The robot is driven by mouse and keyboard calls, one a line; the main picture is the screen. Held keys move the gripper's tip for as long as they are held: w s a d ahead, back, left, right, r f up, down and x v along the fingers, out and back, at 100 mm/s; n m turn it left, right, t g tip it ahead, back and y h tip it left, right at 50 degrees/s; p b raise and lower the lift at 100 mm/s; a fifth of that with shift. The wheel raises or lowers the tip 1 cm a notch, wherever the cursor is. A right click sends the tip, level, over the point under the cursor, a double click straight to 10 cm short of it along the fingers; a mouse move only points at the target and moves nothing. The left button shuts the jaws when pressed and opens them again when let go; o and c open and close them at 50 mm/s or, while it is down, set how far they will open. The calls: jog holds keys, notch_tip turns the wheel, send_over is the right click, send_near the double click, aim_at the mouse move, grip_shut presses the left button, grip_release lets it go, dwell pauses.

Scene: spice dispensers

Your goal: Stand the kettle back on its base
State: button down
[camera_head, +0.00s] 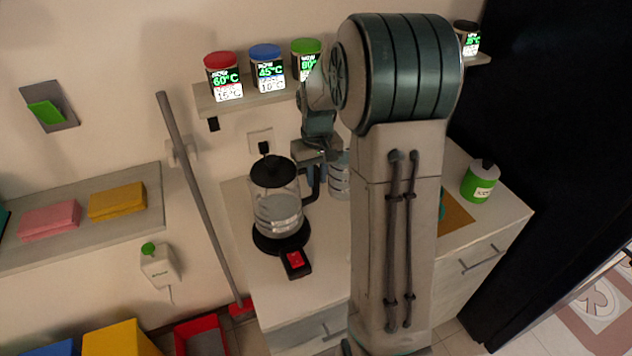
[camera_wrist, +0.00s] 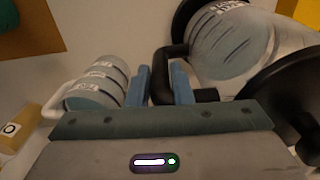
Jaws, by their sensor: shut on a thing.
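The kettle (camera_head: 278,213) is clear glass with a black lid and black handle and has liquid inside. It looks upright directly over its round black base (camera_head: 279,245), which has a red switch (camera_head: 295,259) in front. I cannot tell whether a small gap is left between them. My gripper (camera_head: 314,172) is at the kettle's right side, at the handle. In the wrist view my gripper (camera_wrist: 160,86) has its blue fingers shut on the black handle (camera_wrist: 170,62). The kettle's glass (camera_wrist: 232,45) and a large black disc, probably its lid (camera_wrist: 275,88), show on the right there.
A green jar (camera_head: 480,182) stands at the counter's right. A wall shelf (camera_head: 260,98) with several canisters is above. A broom (camera_head: 200,190) leans left of the counter.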

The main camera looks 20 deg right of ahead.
aim_at(317, 184)
jog(key=shift+f, duration=1.5)
jog(key=c, duration=1.7)
grip_release()
jog(key=shift+f, duration=0.15)
jog(key=o, duration=0.4)
notch_tip(317, 184, up, 12)
jog(key=shift+s+r+b, duration=0.15)
jog(key=shift+b, duration=0.25)
jog(key=s+a+t, duration=0.1)
jog(key=s+a, duration=0.3)
jog(key=s, duration=0.6)
jog(key=s+a+t, duration=0.2)
jog(key=s+a, duration=0.3)
jog(key=s, duration=0.6)
jog(key=shift+s+a, duration=0.2)
jog(key=shift+a, duration=0.05)
